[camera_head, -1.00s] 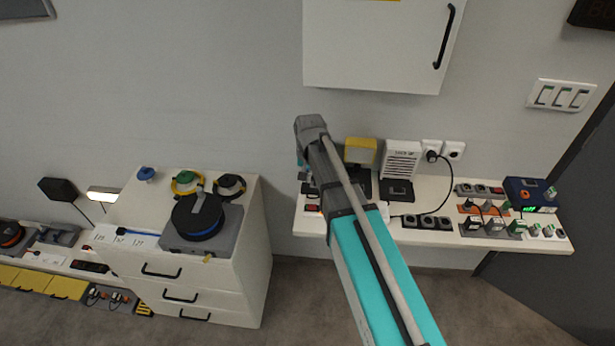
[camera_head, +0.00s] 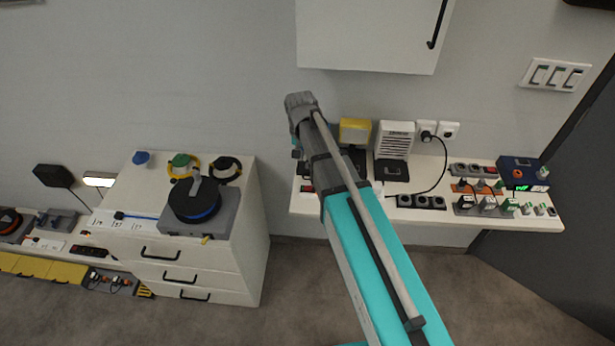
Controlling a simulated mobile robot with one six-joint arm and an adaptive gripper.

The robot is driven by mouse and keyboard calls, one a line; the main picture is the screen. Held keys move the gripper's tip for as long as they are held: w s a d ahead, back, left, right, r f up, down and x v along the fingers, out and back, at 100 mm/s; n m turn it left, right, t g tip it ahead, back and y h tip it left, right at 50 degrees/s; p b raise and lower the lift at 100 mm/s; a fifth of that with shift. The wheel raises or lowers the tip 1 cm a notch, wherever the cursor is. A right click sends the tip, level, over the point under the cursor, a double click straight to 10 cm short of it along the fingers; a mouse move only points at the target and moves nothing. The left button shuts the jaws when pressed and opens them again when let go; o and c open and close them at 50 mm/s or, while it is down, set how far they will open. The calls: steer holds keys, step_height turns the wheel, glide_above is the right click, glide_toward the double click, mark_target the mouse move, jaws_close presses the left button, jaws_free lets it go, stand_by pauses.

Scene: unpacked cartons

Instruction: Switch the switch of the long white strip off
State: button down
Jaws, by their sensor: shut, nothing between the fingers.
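On the right-hand shelf, a red switch (camera_head: 307,189) shows just left of my arm. A white end piece (camera_head: 378,188) shows just right of the arm. They may be the two ends of one long white strip, but my arm covers what lies between. I cannot tell the switch's position. My arm rises from the bottom of the view and bends in front of the wall. My gripper is hidden behind the arm, so its fingers and any contact with the strip cannot be seen.
The shelf (camera_head: 470,226) also holds a dark socket strip (camera_head: 421,202), a white vented box (camera_head: 394,140), a yellow-topped device (camera_head: 355,132) and several plugs at the right. A white cabinet (camera_head: 370,35) hangs above. A drawer unit (camera_head: 240,265) with a cable reel (camera_head: 196,202) stands left.

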mark_target(310, 187)
steer(key=shift+w+d+r+h, duration=0.15)
steer(key=shift+r+h, duration=0.1)
steer(key=shift+h, duration=0.25)
steer(key=shift+f, duration=0.2)
steer(key=f+b, duration=0.4)
steer(key=d+f+b, duration=0.1)
steer(key=f+b, duration=0.8)
steer(key=shift+s+d+f+b, duration=0.2)
steer(key=shift+d+f+b, duration=0.05)
steer(key=shift+d+b, duration=0.15)
stand_by(0.6)
stand_by(0.3)
